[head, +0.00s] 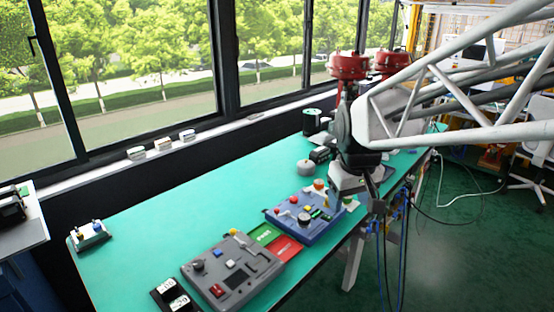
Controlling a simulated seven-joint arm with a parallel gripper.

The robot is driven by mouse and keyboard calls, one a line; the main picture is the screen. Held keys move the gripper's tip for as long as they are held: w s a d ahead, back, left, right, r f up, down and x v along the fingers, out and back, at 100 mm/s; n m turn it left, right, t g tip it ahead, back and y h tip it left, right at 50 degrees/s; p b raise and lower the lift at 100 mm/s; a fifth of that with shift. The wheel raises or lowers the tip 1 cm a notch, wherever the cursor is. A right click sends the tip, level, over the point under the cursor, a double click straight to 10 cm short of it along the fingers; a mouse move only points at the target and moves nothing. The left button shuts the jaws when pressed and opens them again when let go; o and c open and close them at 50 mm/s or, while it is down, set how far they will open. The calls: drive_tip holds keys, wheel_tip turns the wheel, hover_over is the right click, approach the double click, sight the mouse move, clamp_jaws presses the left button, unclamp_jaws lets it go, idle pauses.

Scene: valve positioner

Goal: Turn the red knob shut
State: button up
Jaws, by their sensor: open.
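A blue control box (304,226) lies on the green table and carries several small knobs and buttons. A small red knob (293,199) is on its upper left part, and an orange-red knob (319,184) is at its far edge. The picture is too small to tell which way either knob is turned. My gripper (335,203) points down at the right end of the blue box, to the right of both knobs. It is open, and nothing shows between its fingers. My arm hides part of the box's right side.
A grey control panel (232,270) lies nearer, with green and red cards (283,247) between it and the blue box. A round grey object (305,168) and dark items stand behind. Red valve actuators (349,66) rise beyond my arm. The table's left middle (170,228) is clear.

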drive_tip(key=w+a+f+n, duration=0.1)
drive_tip(key=w+f+n, duration=0.1)
drive_tip(key=w, duration=1.1)
drive_tip(key=n+g, duration=0.2)
drive_tip(key=n, duration=0.4)
hover_over(294, 198)
drive_tip(key=f, duration=2.1)
drive_tip(key=shift+s+f, duration=0.1)
drive_tip(key=shift+s, duration=0.2)
drive_tip(key=shift+w+f, duration=0.3)
drive_tip(key=shift+f, duration=0.05)
drive_tip(key=shift+f, duration=0.1)
drive_tip(key=shift+f, duration=3.8)
drive_tip(key=c, duration=0.9)
